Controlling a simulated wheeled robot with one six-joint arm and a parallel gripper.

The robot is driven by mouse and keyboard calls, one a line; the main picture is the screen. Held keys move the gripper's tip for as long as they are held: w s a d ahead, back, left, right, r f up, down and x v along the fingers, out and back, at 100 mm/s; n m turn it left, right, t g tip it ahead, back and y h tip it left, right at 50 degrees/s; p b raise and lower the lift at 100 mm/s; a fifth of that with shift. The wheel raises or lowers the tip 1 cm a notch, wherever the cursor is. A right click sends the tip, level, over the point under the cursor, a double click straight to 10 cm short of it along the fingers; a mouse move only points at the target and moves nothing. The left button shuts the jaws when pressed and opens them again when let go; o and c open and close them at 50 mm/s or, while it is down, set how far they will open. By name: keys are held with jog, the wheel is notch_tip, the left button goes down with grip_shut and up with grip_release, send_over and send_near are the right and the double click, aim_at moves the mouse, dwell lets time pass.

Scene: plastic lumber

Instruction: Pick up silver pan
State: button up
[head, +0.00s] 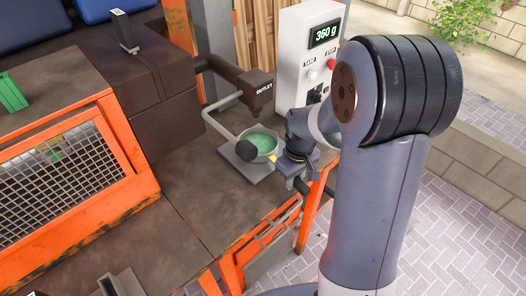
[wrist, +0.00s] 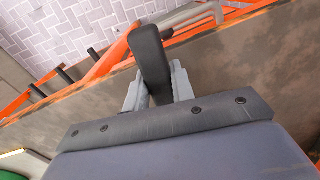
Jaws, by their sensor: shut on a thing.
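The silver pan (head: 259,136) is a round, shallow metal dish with green material in it, at the scale plate under the outlet. I cannot tell whether it touches the plate. My gripper (head: 276,160) comes in from the right, close beside the pan. In the wrist view my gripper (wrist: 156,85) has its two grey fingers shut on a black bar (wrist: 151,52), which looks like the pan's handle.
A brown outlet pipe (head: 250,88) hangs just above and behind the pan. A bent grey bar (head: 218,122) stands to its left. The scale box (head: 310,50) reads 360 g. An orange-framed mesh cage (head: 70,165) stands left; the brown bench top (head: 195,205) between is clear.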

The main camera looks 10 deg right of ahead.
grip_shut()
jog(key=shift+r, duration=0.1)
